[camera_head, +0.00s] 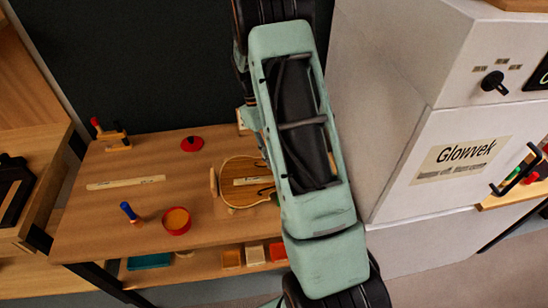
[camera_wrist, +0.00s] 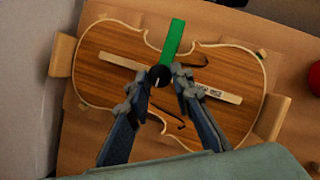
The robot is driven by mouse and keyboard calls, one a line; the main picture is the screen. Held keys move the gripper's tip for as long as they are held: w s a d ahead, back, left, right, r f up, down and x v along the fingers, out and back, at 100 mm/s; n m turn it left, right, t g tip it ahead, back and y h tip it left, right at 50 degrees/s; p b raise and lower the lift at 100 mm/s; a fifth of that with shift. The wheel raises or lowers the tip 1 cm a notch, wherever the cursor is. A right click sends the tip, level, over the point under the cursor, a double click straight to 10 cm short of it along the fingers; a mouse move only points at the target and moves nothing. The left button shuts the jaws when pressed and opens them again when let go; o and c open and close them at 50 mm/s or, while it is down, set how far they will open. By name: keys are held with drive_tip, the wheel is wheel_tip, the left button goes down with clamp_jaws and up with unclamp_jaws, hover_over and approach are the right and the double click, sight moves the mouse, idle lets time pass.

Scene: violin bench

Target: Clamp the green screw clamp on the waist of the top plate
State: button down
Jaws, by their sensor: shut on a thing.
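The top plate (camera_wrist: 110,82) is a brown violin-shaped board with a pale edge, lying flat in the wrist view. It also shows in the head view (camera_head: 232,193), partly hidden by my arm. The green screw clamp (camera_wrist: 174,36) has a green bar and a dark round knob. My gripper (camera_wrist: 158,80) is shut on the clamp around its knob end, above the middle of the plate. The green bar reaches across the upper waist edge in the picture. I cannot tell whether the clamp touches the plate.
Wooden blocks (camera_wrist: 63,56) (camera_wrist: 271,117) stand at the plate's ends. A labelled wooden strip (camera_wrist: 222,95) lies across it. On the bench are a red-handled clamp (camera_head: 114,138), a blue-handled clamp (camera_head: 129,211), a red-rimmed pot (camera_head: 177,221) and a red disc (camera_head: 192,144). A white cabinet (camera_head: 405,150) stands right.

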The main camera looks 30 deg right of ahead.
drive_tip(key=shift+d+m+y, duration=0.1)
drive_tip(key=shift+m+y, duration=0.2)
drive_tip(key=shift+m, duration=0.4)
drive_tip(key=c, duration=1.7)
unclamp_jaws()
drive_tip(key=v, duration=1.2)
